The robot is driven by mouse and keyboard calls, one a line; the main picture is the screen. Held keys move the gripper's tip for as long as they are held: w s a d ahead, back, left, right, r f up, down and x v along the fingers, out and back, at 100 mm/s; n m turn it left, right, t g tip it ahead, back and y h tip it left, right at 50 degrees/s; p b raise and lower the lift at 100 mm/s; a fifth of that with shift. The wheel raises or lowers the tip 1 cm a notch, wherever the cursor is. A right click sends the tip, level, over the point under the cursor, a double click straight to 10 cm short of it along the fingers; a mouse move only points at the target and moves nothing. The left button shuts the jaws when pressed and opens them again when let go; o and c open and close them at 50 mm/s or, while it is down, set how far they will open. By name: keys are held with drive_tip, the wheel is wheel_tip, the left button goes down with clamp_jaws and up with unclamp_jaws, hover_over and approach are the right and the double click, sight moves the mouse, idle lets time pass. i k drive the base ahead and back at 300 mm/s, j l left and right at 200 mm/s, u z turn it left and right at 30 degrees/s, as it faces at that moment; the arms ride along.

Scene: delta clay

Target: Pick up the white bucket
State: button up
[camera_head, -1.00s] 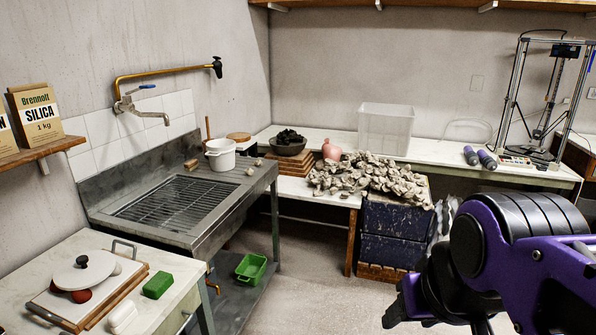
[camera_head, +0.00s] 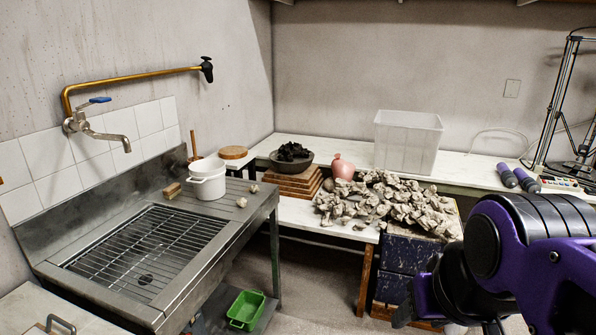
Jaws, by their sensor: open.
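The white bucket (camera_head: 208,182) stands upright on the right end of the metal sink unit, beside the drain grid. It has a rim and a small side handle, and appears to be two nested white pieces. My gripper (camera_head: 398,318) is at the lower right, partly hidden by my purple and black arm. It is well to the right of the bucket and apart from it, holding nothing that I can see.
The metal sink (camera_head: 150,250) has a raised back edge and a tap (camera_head: 100,125) above. A wooden block (camera_head: 172,190) and pale lumps lie near the bucket. A dark bowl (camera_head: 291,159) sits on stacked boards. Open floor lies between.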

sight(207, 176)
drive_tip(key=i+u, duration=0.15)
drive_tip(key=i, duration=0.4)
drive_tip(key=i+l+u, duration=0.1)
drive_tip(key=i, duration=0.45)
drive_tip(key=i+l+u, duration=0.2)
drive_tip(key=i+u, duration=0.3)
drive_tip(key=i+l+u, duration=0.35)
drive_tip(key=u, duration=0.15)
drive_tip(key=i+l+u, duration=0.35)
drive_tip(key=l+u, duration=0.15)
